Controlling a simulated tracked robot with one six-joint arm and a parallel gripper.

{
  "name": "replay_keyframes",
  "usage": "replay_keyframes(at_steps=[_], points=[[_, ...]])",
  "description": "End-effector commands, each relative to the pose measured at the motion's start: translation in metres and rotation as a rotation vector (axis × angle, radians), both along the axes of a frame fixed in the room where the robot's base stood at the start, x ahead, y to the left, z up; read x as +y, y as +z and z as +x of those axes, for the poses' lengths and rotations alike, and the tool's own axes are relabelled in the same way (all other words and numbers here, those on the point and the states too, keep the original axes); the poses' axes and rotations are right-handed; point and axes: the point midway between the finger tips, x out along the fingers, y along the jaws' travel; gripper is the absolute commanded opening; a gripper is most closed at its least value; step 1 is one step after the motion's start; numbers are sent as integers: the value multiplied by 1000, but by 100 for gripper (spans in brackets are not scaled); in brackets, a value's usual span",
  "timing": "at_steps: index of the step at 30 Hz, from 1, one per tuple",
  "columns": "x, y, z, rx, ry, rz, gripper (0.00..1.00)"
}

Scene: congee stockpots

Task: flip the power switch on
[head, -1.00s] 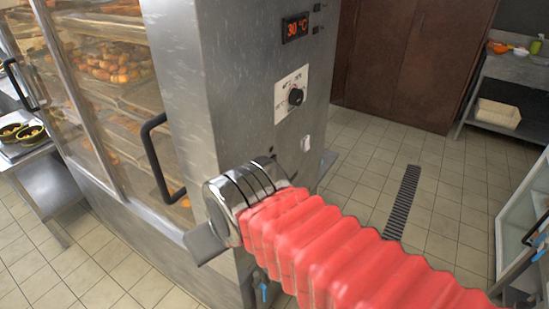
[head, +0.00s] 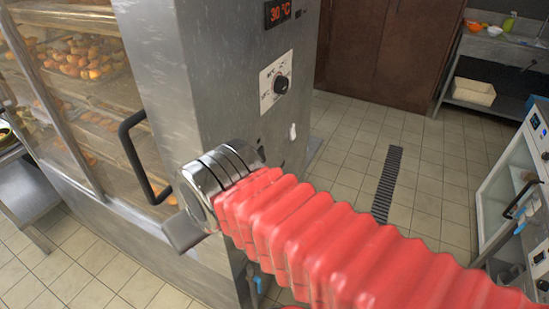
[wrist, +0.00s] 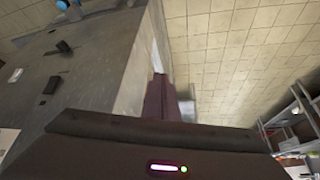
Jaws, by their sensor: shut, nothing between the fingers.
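The steel cabinet (head: 225,75) fills the middle of the head view. In the wrist view the panel (wrist: 90,70) shows on the left with two small dark raised pieces, one lower (wrist: 50,86) and one higher (wrist: 62,47). I cannot tell which piece is the power switch. In the head view my wrist hides part of the panel.
A glass-doored food case (head: 80,100) with a black handle (head: 135,150) is at left. A glass-fronted unit (head: 510,185) and shelves with a bin (head: 473,91) stand at right. Tiled floor (head: 345,150) with a drain grate (head: 388,180) is open between.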

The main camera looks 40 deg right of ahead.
Motion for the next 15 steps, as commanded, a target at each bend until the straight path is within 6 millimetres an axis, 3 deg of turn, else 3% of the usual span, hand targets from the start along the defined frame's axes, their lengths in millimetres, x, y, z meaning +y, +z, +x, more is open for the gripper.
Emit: replay_keyframes(at_steps=[15], points=[[-10, -7, 2, 29, -63, 24, 0]])
